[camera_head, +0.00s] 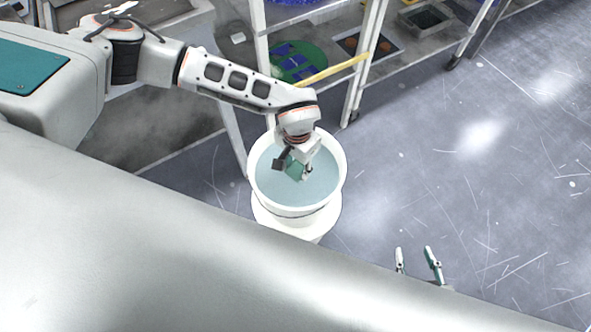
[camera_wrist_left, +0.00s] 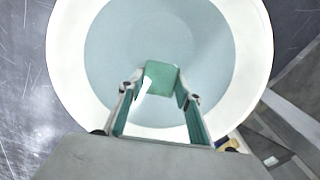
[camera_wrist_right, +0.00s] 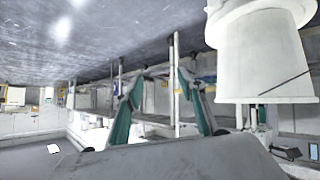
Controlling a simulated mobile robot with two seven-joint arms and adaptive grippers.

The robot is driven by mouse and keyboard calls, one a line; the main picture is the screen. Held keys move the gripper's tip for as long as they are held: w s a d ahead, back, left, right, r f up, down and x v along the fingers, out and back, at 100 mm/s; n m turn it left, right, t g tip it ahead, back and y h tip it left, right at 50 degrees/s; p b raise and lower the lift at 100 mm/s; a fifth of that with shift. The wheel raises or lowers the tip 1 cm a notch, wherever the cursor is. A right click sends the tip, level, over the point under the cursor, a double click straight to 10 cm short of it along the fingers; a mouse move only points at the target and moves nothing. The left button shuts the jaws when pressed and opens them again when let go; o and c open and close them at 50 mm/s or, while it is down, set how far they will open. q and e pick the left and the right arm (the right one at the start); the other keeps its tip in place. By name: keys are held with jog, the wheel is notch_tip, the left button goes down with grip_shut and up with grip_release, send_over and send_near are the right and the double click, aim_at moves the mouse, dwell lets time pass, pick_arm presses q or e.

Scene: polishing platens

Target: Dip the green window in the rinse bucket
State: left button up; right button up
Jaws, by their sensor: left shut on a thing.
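The green window (camera_head: 294,171) is a small green square piece, also seen in the left wrist view (camera_wrist_left: 161,77). My left gripper (camera_head: 303,172) is shut on it, with the window between its fingertips. Both are inside the outline of the rinse bucket (camera_head: 296,222), a round white bucket with pale blue liquid. I cannot tell whether the window touches the liquid. The bucket's pale rim surrounds the gripper in the left wrist view (camera_wrist_left: 66,62). My right gripper (camera_head: 417,260) is open and empty, low to the right of the bucket; its fingers show apart in the right wrist view (camera_wrist_right: 160,95).
A white-framed shelf rack (camera_head: 372,62) stands behind the bucket, with a green round plate (camera_head: 308,54) carrying blue pieces on it. A yellow bar (camera_head: 332,70) crosses the rack's front. The scratched grey floor (camera_head: 480,170) to the right is clear.

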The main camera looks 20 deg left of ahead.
pick_arm(q)
notch_tip(320, 180, up, 2)
jog(key=shift+w+r+p, duration=0.1)
jog(key=shift+p, duration=0.3)
jog(key=shift+r+p, duration=1.3)
jog(key=shift+r, duration=0.9)
notch_tip(320, 180, up, 10)
jog(key=p, duration=0.6)
pick_arm(e)
notch_tip(320, 180, up, 7)
jog(key=a, duration=0.1)
jog(key=shift+s+r, duration=0.2)
pick_arm(q)
jog(key=shift+f, duration=0.1)
pick_arm(e)
jog(key=shift+a+y, duration=0.15)
jog(key=shift+y, duration=0.15)
